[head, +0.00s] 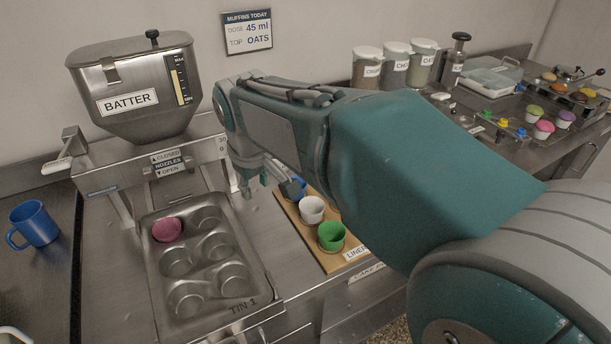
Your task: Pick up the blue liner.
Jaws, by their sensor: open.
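The blue liner (300,185) stands at the far end of a wooden board, mostly hidden behind my gripper and arm. My gripper (268,196) is open and points down just left of the blue liner, above the counter. Whether a finger touches the liner cannot be told from this view. A white liner (312,209) and a green liner (331,236) stand in a row nearer on the same wooden board (346,262), which carries a label reading LINERS, partly cut off.
Muffin tin (160,300) marked TIN 1 lies left of the board, with a pink liner (167,230) in one cup. A batter hopper (130,85) stands behind it. A blue mug (35,223) is far left. Lidded jars (395,62) and several muffins (545,128) are at right.

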